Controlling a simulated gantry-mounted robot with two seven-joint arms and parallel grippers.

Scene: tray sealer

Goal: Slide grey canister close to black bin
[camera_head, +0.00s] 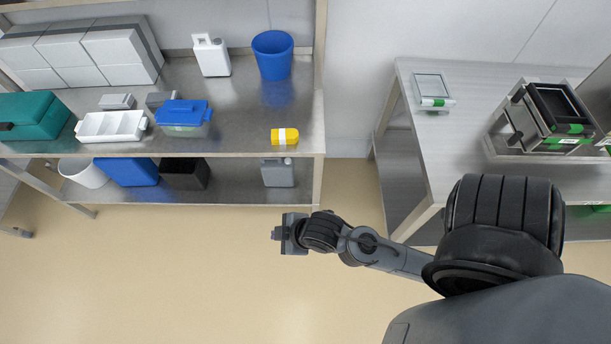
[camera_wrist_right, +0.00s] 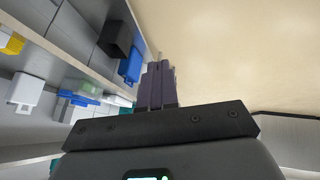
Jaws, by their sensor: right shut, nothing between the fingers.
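The grey canister (camera_head: 277,173) stands on the lower shelf near its right end. The black bin (camera_head: 185,174) is on the same shelf, further left, with a clear gap between the two. The black bin also shows in the right wrist view (camera_wrist_right: 116,38). My right gripper (camera_head: 276,233) is in front of the shelf, below the canister in the head view and apart from it. Its fingers (camera_wrist_right: 160,70) are shut and empty. I cannot make out the canister in the right wrist view. My left gripper is not in view.
A blue bin (camera_head: 127,171) and a white bin (camera_head: 83,172) are left of the black bin. The upper shelf (camera_head: 235,120) overhangs the lower shelf, and a post (camera_head: 318,165) stands right of the canister. The floor (camera_head: 180,265) in front is clear.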

